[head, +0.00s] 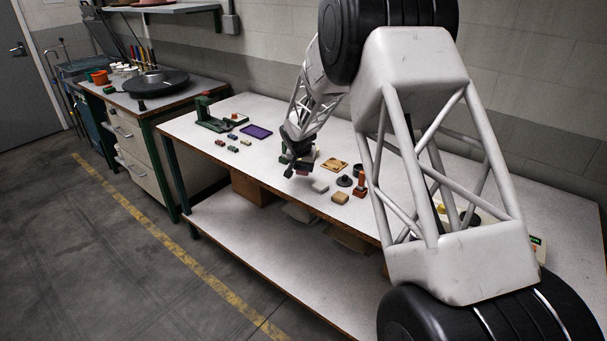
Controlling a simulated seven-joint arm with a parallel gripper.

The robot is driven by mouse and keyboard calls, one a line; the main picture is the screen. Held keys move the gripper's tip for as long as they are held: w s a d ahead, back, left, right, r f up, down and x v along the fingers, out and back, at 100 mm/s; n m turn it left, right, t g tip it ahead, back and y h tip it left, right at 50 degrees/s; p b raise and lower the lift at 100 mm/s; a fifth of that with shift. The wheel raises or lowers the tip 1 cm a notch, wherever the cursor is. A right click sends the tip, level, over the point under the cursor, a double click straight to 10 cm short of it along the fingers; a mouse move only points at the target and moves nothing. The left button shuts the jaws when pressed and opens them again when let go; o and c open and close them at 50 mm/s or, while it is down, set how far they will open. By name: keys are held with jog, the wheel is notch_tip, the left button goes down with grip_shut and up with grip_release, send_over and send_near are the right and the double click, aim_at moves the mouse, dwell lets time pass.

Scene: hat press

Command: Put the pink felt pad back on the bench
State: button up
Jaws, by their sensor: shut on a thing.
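My gripper (300,170) is over the middle of the white-topped bench (222,165), near its front edge. It is shut on a small, dark, pinkish piece (303,167), which looks like the pink felt pad in shadow. The fingers hide part of the pad. It appears to be held above the bench top, but the gap is too small to judge. Another pale block edge shows just behind the gripper; its shape is mostly hidden.
Right of the gripper are a grey block (320,187), a tan block (340,198), a dark round piece (344,181) and a wooden plate (334,165). On the left are a purple pad (256,132), a green press (212,117) and several small blocks.

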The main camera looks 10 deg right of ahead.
aim_at(304, 173)
jog(key=shift+w+f, duration=0.1)
jog(key=shift+f, duration=0.05)
jog(key=shift+f, duration=1.65)
jog(key=shift+f, duration=0.15)
jog(key=o, duration=0.9)
jog(key=v, duration=1.2)
jog(key=shift+r, duration=0.25)
